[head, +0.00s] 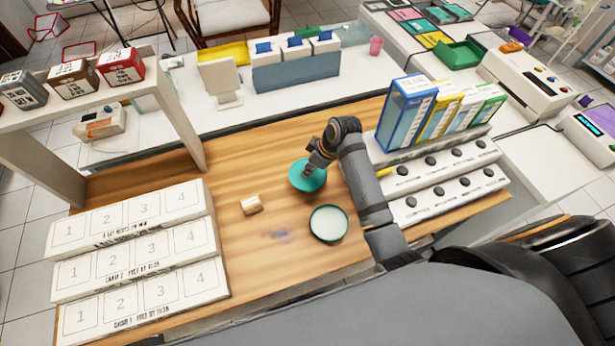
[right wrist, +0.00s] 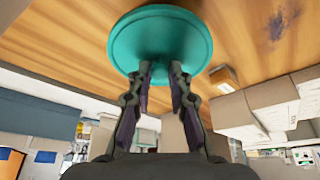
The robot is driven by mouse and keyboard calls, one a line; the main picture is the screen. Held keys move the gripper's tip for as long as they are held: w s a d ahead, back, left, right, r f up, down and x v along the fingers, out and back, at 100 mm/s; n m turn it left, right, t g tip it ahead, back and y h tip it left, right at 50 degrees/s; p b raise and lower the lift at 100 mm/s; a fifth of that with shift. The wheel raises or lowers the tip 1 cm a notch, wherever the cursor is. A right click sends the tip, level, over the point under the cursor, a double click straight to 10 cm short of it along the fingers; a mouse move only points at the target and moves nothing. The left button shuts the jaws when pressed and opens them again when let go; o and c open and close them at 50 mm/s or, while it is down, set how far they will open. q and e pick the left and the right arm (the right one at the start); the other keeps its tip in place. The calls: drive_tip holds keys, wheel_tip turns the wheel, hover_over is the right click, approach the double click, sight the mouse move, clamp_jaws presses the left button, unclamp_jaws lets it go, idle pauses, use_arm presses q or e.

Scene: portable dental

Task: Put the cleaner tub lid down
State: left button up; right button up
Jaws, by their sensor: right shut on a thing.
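The cleaner tub lid (head: 300,180) is a round teal disc near the middle of the wooden table in the head view. My right gripper (head: 313,170) is over it and shut on it. In the right wrist view the lid (right wrist: 160,38) fills the top centre, with the fingertips (right wrist: 160,68) of my right gripper meeting at its middle. Whether the lid touches the table I cannot tell. The open cleaner tub (head: 328,224), teal-rimmed with a pale inside, stands just in front and to the right of the lid. My left gripper is not in view.
A small tan and white block (head: 251,205) lies left of the tub. White numbered trays (head: 140,255) line the left side. A rack with dark knobs (head: 450,175) and upright boxes (head: 408,110) stands at the right. Bare wood (head: 245,165) lies left of the lid.

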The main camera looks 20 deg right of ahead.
sight(309, 177)
drive_tip(key=f, duration=0.2)
drive_tip(key=shift+w+f, duration=0.35)
drive_tip(key=shift+f, duration=0.05)
drive_tip(key=shift+w+f, duration=0.15)
drive_tip(key=shift+f, duration=0.4)
drive_tip(key=shift+s+f+p, duration=0.2)
drive_tip(key=shift+f+p, duration=0.1)
drive_tip(key=shift+f, duration=1.1)
drive_tip(key=shift+w+f, duration=0.1)
drive_tip(key=o, duration=0.7)
drive_tip(key=shift+c, duration=0.2)
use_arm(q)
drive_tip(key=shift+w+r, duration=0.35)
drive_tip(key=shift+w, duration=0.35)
